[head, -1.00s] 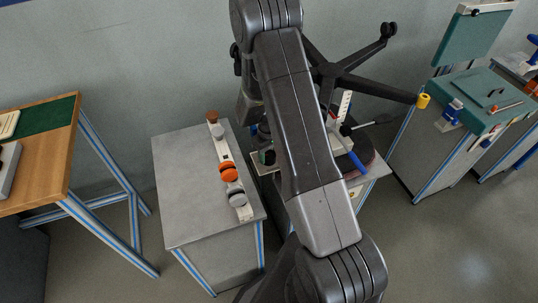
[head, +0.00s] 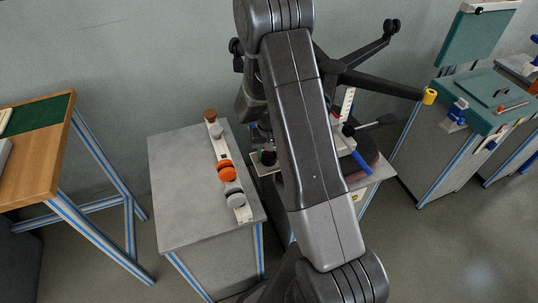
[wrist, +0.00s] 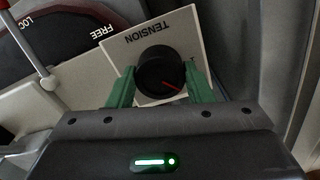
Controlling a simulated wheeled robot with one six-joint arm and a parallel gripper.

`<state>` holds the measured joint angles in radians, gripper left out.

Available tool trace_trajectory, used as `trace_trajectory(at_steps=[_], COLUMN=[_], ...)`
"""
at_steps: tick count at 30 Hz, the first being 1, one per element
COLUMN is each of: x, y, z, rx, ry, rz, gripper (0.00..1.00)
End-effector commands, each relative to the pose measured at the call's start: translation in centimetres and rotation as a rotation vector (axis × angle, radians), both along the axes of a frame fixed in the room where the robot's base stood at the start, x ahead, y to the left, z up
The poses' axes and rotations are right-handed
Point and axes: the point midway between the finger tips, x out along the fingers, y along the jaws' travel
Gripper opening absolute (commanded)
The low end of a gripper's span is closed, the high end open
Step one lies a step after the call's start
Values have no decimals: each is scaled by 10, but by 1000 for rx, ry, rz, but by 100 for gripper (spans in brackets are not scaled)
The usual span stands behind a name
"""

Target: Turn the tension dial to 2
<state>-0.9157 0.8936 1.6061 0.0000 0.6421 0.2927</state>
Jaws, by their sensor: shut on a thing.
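The tension dial (wrist: 157,72) is a round black knob with a red pointer line, on a white plate (wrist: 150,40) marked TENSION in the wrist view. The red line points to the lower right of the picture. My gripper (wrist: 160,86) has its two green fingers on either side of the knob, shut on it. Most scale marks on the plate are hidden by the knob and fingers, so I cannot read the setting.
A dark dial with FREE and LOC lettering (wrist: 70,45) and a metal lever with a red collar (wrist: 48,82) are close at the left in the wrist view. In the head view a grey cabinet (head: 185,190) bears knobs on a strip, and a black chair base (head: 375,80) stands behind.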

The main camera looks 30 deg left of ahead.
Motion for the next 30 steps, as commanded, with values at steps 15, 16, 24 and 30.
trace_trajectory(at_steps=[15,16,24,30], x=[0,0,0,1], y=[0,0,0,1], z=[1,1,0,11], rx=[1,1,1,3], ry=[-1,-1,-1,-2], rz=[-10,-10,-10,-10], gripper=[58,64,68,68])
